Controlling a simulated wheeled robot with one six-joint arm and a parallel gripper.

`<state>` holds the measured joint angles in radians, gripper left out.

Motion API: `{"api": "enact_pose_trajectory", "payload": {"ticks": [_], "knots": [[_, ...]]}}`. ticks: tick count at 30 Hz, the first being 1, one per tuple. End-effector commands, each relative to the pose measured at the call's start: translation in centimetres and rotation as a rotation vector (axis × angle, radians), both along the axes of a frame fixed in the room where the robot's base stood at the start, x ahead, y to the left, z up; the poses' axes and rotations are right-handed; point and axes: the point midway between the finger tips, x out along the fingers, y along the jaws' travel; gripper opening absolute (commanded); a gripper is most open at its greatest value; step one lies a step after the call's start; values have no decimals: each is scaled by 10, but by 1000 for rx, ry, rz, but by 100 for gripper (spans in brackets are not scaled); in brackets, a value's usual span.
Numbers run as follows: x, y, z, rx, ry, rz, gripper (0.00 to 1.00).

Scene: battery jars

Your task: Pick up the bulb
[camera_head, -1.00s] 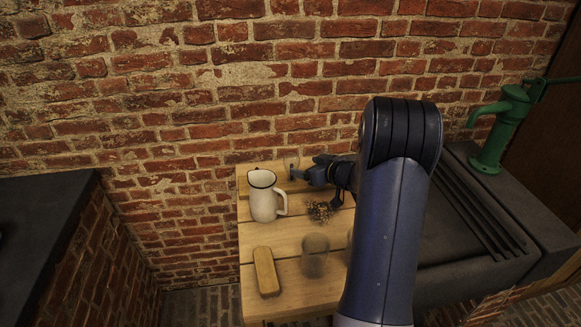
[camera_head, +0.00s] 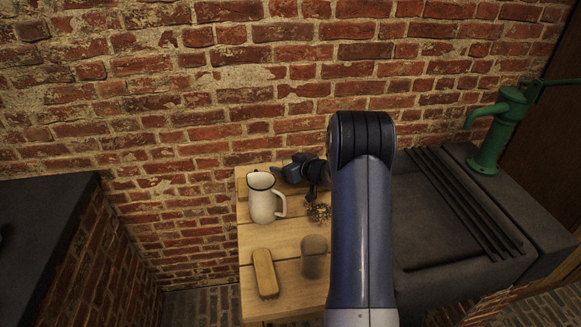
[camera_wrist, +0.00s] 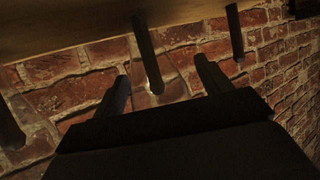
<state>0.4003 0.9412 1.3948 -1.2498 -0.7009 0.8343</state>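My gripper (camera_head: 279,173) is at the far end of the wooden table, just behind and right of the white jug. In the wrist view my gripper (camera_wrist: 162,74) has its two fingers apart. A faint, clear glassy shape (camera_wrist: 168,92) with a bright spot shows between and beyond the fingertips; it may be the bulb, but it is too dark to be sure. I cannot tell whether the fingers touch it. In the head view no bulb can be made out; my gripper covers that part of the table.
The white jug (camera_head: 262,200) stands close to my gripper. A dark tangled bundle (camera_head: 318,211), a grey cup-like jar (camera_head: 314,257) and a brush (camera_head: 265,272) are on the table (camera_head: 285,238). A brick wall rises behind. Dark rods (camera_wrist: 147,50) show in the wrist view.

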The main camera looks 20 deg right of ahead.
Motion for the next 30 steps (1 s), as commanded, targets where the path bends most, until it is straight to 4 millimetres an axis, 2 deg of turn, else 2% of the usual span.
{"api": "enact_pose_trajectory", "payload": {"ticks": [2, 19, 26, 30], "knots": [[0, 0, 0, 0, 0, 0, 67], [0, 0, 0, 0, 0, 0, 21], [0, 0, 2, -1, 0, 0, 20], [0, -1, 16, -1, -4, 0, 20]]}}
